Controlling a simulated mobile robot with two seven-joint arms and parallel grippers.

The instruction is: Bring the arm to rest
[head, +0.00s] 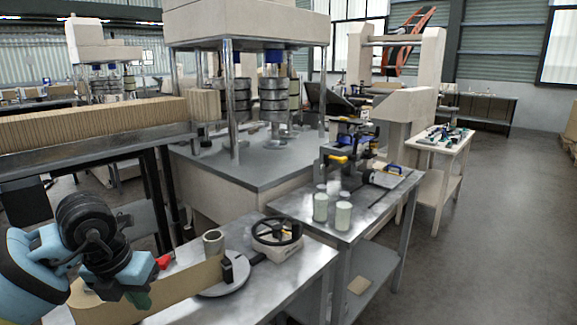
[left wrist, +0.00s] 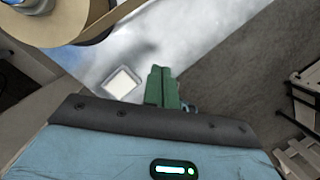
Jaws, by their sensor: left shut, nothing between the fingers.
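My left arm comes in at the lower left of the head view. Its gripper (head: 140,299) is low in front of a brown kraft paper strip (head: 190,283). In the left wrist view the green fingers of the left gripper (left wrist: 163,88) are together, with nothing between them. The strip runs to a round plate (head: 224,283) on the near metal table (head: 290,277). In the left wrist view a brown paper roll (left wrist: 62,22) is at the upper left, apart from the fingers. My right gripper is in neither view.
A handwheel (head: 277,232) and a grey tube core (head: 213,242) stand on the near table. A second table (head: 375,200) holds pale cylinders (head: 343,216) and a clamp-like device (head: 350,145). A big press (head: 247,110) stands behind. The floor at right (head: 480,250) is clear.

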